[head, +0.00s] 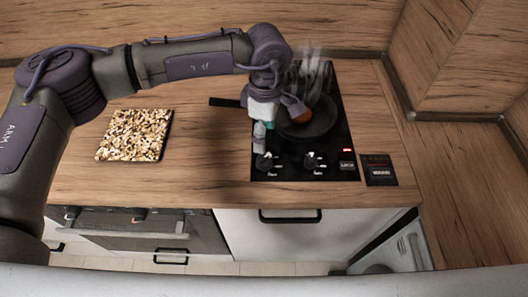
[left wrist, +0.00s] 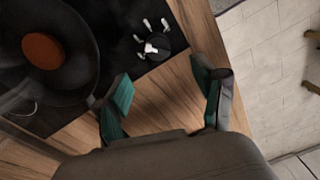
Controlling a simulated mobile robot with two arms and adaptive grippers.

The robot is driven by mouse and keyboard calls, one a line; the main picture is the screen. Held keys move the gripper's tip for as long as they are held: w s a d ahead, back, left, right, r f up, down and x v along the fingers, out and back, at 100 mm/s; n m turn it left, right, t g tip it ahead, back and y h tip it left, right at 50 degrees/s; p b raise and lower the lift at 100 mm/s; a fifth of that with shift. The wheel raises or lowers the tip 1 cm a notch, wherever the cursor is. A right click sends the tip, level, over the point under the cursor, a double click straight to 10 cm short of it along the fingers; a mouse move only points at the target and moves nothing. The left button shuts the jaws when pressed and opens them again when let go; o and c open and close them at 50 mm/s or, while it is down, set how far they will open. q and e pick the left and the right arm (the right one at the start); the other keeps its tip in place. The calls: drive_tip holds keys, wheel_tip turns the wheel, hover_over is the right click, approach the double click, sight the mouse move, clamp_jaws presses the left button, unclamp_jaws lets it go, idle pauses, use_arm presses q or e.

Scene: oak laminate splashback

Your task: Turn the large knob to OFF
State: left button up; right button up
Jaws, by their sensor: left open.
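Two dark knobs with white marks sit at the front of the black cooktop (head: 335,142), a left knob (head: 265,162) and a right knob (head: 312,162). Their sizes look alike, and I cannot tell which is the large one or read their labels. One knob (left wrist: 152,45), seemingly the left one, shows in the left wrist view beyond my fingertips, with a white pointer and white marks. My left gripper (head: 262,138) is open and empty, above the left side of the cooktop, behind the left knob and apart from it. My right gripper is not in view.
A speckled board (head: 134,135) lies on the left counter. A dark labelled panel (head: 379,170) is right of the cooktop.

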sight(264, 156)
use_arm(q)
wheel_tip(264, 156, down, 4)
drive_tip(key=shift+p, duration=0.55)
wheel_tip(264, 156, down, 5)
drive_tip(key=shift+f+p, duration=0.15)
drive_tip(key=shift+p, duration=0.55)
drive_tip(key=shift+a+f, duration=0.1)
drive_tip(key=shift+f, duration=0.3)
drive_tip(key=c, duration=1.1)
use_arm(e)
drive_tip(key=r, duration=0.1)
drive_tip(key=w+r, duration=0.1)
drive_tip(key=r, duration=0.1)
